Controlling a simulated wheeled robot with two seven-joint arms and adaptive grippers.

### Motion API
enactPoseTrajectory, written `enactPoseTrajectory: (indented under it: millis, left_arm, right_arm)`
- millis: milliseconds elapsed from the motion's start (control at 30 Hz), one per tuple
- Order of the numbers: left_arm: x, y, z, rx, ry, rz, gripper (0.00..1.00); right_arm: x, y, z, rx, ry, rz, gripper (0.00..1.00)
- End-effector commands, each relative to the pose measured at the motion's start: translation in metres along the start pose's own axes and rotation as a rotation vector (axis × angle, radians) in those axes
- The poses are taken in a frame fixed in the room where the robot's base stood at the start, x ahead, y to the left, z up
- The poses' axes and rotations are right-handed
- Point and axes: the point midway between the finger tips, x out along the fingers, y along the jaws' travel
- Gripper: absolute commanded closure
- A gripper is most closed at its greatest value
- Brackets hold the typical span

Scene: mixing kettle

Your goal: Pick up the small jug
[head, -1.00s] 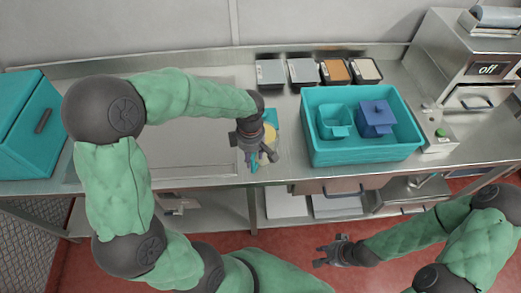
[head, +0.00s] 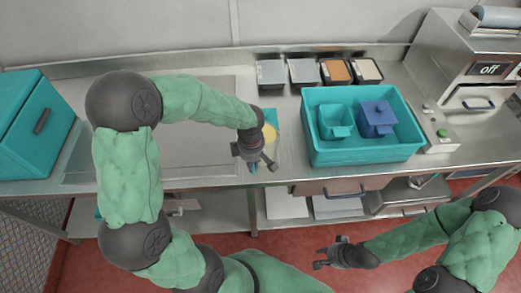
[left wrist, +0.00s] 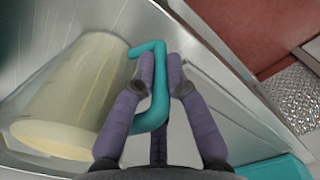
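The small jug has a pale yellow body (left wrist: 70,95) and a teal handle (left wrist: 158,92) in the left wrist view. In the head view its yellow part (head: 269,132) shows beside my left gripper (head: 262,165), near the counter's front edge. The gripper hides part of the jug there. In the left wrist view the fingertips of my left gripper (left wrist: 160,72) are close together on either side of the handle and appear to touch it. I cannot tell if the jug is off the counter. My right gripper (head: 319,258) is open and empty, in front of the counter.
A teal tub (head: 365,156) on the counter holds a teal jug (head: 335,122) and a blue lidded container (head: 376,118). Several small food pans (head: 303,70) stand behind it. A teal box (head: 30,130) is at left and a machine (head: 480,75) at right.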

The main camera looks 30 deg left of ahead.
Motion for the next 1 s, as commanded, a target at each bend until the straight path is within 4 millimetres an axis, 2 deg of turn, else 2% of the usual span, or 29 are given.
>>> enactPoseTrajectory:
  millis: [433,567,767,1000]
  left_arm:
    - [-0.003,0.003,-0.001,-0.001,0.000,0.007,1.00]
    - [-0.010,0.003,-0.001,-0.002,0.000,0.008,1.00]
    - [-0.035,0.003,-0.001,-0.002,0.000,0.012,1.00]
    - [-0.075,-0.017,0.027,0.002,-0.002,0.013,1.00]
  right_arm:
    - [0.000,0.000,0.000,0.000,0.000,0.000,0.71]
    - [-0.002,-0.001,0.000,0.000,0.000,0.000,0.71]
    - [-0.007,-0.002,0.000,0.000,0.000,0.000,0.71]
    - [-0.013,-0.005,0.001,0.000,0.000,0.000,0.71]
